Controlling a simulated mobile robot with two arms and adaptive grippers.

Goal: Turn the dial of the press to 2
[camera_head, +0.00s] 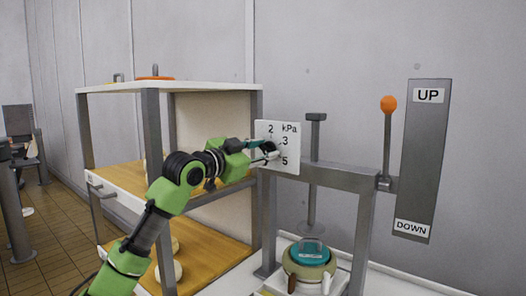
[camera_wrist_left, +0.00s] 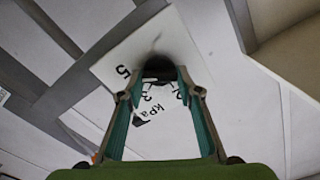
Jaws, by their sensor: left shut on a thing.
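The press (camera_head: 335,176) is a grey frame with a vertical plunger rod. The plate also fills the middle of the left wrist view (camera_wrist_left: 120,72), where the numbers appear rotated. My left gripper (camera_head: 270,152) reaches in from the left in front of the plate. Its fingers are shut on the dark dial knob (camera_wrist_left: 158,68), which sits between the fingertips. The fingers cover part of the scale, and I cannot tell where the dial points. My right gripper is not in view.
A lever with an orange ball (camera_head: 389,104) stands right of the press, beside a grey UP/DOWN plate (camera_head: 425,160). A pot with a teal lid (camera_head: 309,253) sits under the plunger. A shelf rack (camera_head: 152,119) with wooden boards stands close left, behind my left arm.

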